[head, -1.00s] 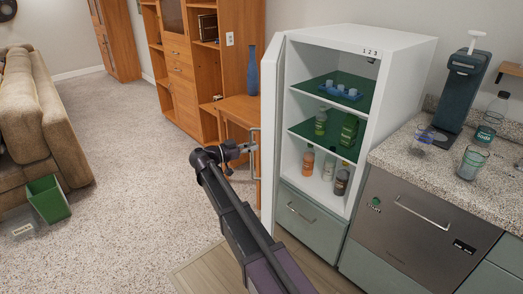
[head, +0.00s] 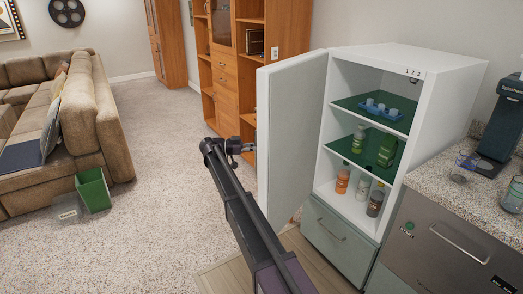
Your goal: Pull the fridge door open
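The white fridge (head: 440,100) stands right of centre in the head view. Its door (head: 291,140) stands wide open, swung out to the left, and its inner face shows. Green shelves inside hold a blue tray with cups, bottles and a green container. My gripper (head: 241,147) is at the left edge of the door, at about mid height. Its fingertips are partly hidden at the door edge, and the door handle cannot be made out, so I cannot tell whether it grips the handle.
A grey drawer (head: 340,238) is below the fridge compartment. A counter (head: 440,185) with a dark dispenser (head: 503,118) is at the right. A wooden cabinet (head: 228,75) stands behind the door. A sofa (head: 110,125) and a green bin (head: 94,190) are left. The carpet between is clear.

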